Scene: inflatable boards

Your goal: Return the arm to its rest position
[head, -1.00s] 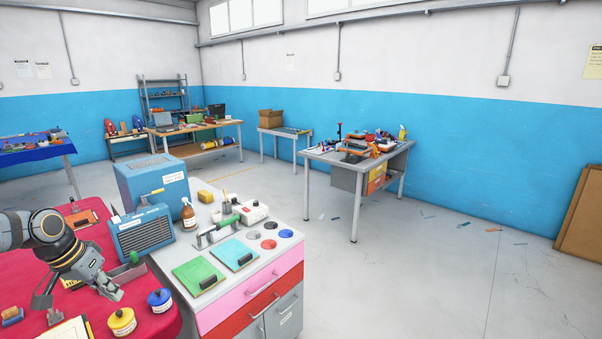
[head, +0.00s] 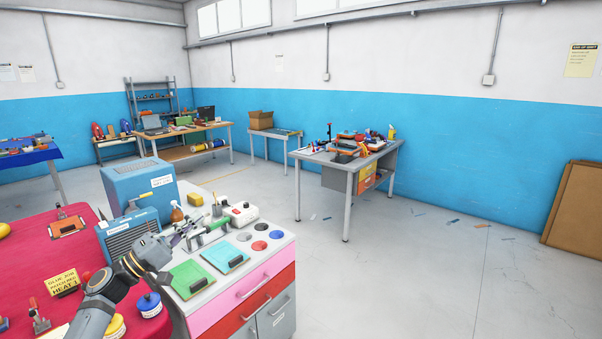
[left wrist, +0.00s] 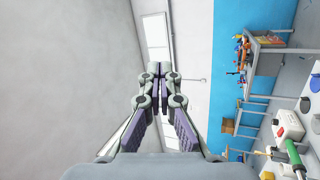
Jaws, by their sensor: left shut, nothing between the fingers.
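My left gripper (head: 184,238) is shut and empty. It is raised above the back left of the grey-topped cabinet (head: 186,304), near a green-handled tool (head: 218,222). In the left wrist view its fingers (left wrist: 159,70) meet with nothing between them, pointing at the wall and windows. My left arm comes up from the bottom left, across the edge of the red-covered table (head: 60,240). My right gripper is not in view.
A blue machine (head: 140,182) and a blue vented unit (head: 132,234) stand behind the arm. Green (head: 193,278) and teal (head: 225,255) boards lie on the cabinet. A blue-lidded jar (head: 148,303) is close beside the arm.

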